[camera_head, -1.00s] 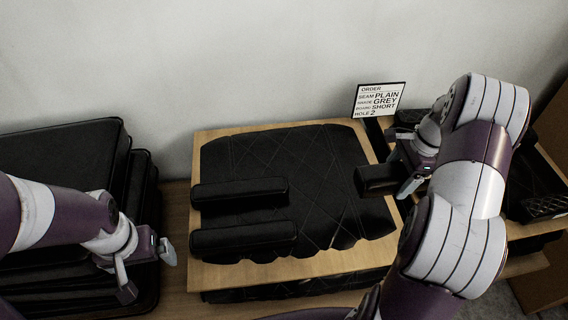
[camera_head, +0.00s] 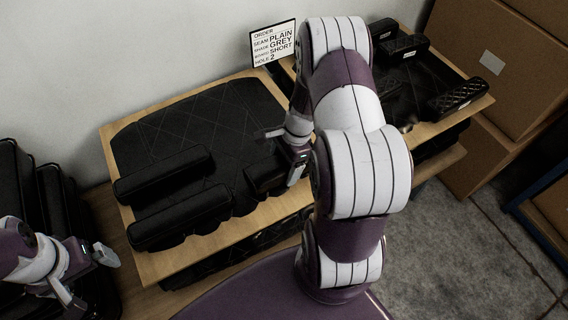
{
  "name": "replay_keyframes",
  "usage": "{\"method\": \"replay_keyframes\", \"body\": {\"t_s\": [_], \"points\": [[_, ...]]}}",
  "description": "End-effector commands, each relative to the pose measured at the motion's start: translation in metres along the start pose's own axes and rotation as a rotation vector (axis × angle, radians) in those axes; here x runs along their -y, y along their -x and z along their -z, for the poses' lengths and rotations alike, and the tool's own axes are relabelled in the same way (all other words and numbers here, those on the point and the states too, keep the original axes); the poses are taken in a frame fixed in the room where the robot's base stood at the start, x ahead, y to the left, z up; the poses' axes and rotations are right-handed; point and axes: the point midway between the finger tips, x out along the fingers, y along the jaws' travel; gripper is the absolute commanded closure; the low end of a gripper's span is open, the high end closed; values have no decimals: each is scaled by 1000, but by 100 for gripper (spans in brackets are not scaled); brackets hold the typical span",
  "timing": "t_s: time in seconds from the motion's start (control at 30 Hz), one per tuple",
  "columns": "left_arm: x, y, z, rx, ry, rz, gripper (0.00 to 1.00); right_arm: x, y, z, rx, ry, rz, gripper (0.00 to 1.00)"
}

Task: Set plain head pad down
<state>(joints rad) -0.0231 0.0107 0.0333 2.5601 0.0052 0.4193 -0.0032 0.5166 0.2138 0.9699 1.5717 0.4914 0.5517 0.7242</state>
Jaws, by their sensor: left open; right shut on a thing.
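The plain head pad (camera_head: 264,174), a short black block, is in my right gripper (camera_head: 287,152). The gripper is shut on its right end, over the right part of a black quilted cushion (camera_head: 200,118). I cannot tell whether the pad touches the cushion. Two longer black pads, a rear one (camera_head: 165,172) and a front one (camera_head: 180,214), lie on the left part of the cushion. My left gripper (camera_head: 90,282) is open and empty at the lower left, beside a stack of black cushions (camera_head: 62,205).
An order sign (camera_head: 273,43) reads plain, grey, short, hole 2. A wooden board (camera_head: 115,195) lies under the cushion. Several black pads, one quilted (camera_head: 458,96), sit on another board at the right. Cardboard boxes (camera_head: 508,65) stand beyond. My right arm hides the middle.

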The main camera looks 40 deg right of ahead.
Motion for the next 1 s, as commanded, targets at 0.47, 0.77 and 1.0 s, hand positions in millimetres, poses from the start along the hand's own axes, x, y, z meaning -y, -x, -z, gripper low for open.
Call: {"method": "replay_keyframes", "body": {"t_s": [0.47,0.77,1.0], "points": [[0,-2,0,0,0,0,0,0,-4,2,0,2,1,0],[0,3,0,0,0,0,0,2,15,1,-2,1,6,0],[0,10,1,0,0,0,0,1,79,1,-2,0,6,0]]}}
